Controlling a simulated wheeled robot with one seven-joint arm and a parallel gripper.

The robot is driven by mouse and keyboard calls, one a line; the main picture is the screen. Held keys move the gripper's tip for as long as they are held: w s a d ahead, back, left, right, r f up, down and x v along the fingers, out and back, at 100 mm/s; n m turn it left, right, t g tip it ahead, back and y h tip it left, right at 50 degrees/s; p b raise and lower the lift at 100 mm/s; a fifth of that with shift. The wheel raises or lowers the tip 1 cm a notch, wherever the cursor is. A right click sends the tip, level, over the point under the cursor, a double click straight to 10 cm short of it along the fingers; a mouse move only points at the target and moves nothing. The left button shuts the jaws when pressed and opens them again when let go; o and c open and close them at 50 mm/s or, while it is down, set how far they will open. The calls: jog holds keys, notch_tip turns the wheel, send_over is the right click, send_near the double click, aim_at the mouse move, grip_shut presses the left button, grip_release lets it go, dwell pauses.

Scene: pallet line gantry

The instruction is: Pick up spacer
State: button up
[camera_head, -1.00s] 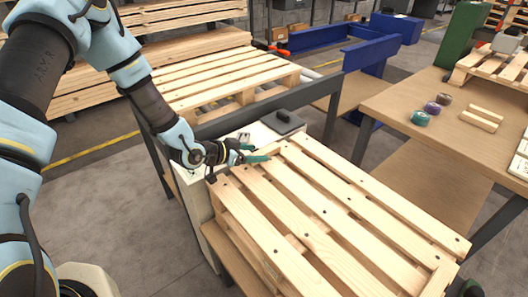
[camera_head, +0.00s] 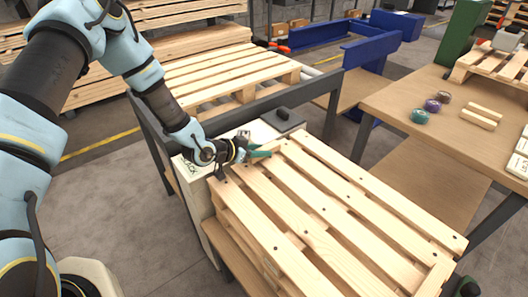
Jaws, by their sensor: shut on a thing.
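My gripper (camera_head: 264,151), with dark teal fingers, is at the far left corner of the near wooden pallet (camera_head: 318,215). It is shut on a small pale wooden piece, the spacer (camera_head: 268,146), which shows at the fingers. The fingers hide part of it. The spacer is close to the pallet's slats; I cannot tell whether it touches them.
A grey box lid (camera_head: 283,119) with a dark handle is just behind my gripper. A dark rail (camera_head: 270,105) runs behind, with another pallet (camera_head: 215,75) beyond. The right table (camera_head: 420,140) holds tape rolls (camera_head: 432,105) and wooden strips (camera_head: 480,117).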

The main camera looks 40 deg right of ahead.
grip_shut()
jog(key=shift+r, duration=0.15)
notch_tip(320, 180, up, 9)
jog(key=shift+r+b, duration=0.2)
jog(key=shift+b, duration=0.75)
jog(key=shift+a+r, duration=0.15)
